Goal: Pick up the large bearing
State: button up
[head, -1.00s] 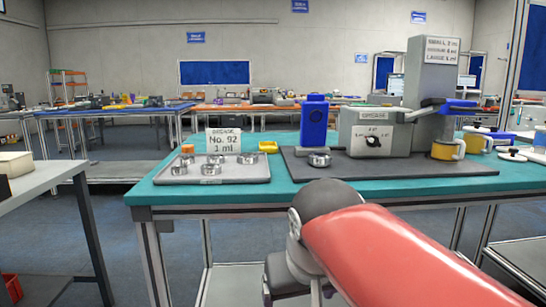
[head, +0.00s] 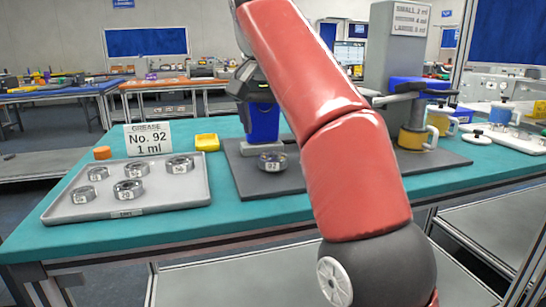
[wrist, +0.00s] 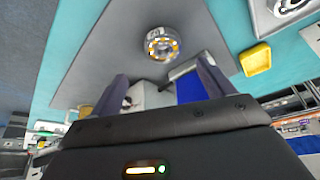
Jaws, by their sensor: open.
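One metal bearing (head: 272,160) lies flat on the dark mat (head: 254,183), in front of a blue box (head: 263,124). It also shows in the wrist view (wrist: 161,44), beyond my fingertips. Several more labelled bearings lie on the grey tray (head: 160,204), one of them at its back right (head: 180,164). Sizes look close, so I cannot tell surely which is the large one. My gripper (wrist: 163,76) is open and empty, its two fingers apart. In the head view my gripper (head: 251,88) is above the mat, partly hiding the blue box; its fingers are unclear there.
A yellow bin (head: 207,142) and orange cap (head: 102,153) are nearby. The teal table front (head: 200,224) is clear.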

aim_at(273, 161)
jog(key=shift+a+x, duration=0.15)
jog(key=shift+x, duration=1.65)
jog(key=shift+a+x, duration=0.15)
jog(key=shift+x, duration=1.6)
jog(key=shift+s, duration=0.1)
jog(key=c, duration=1.3)
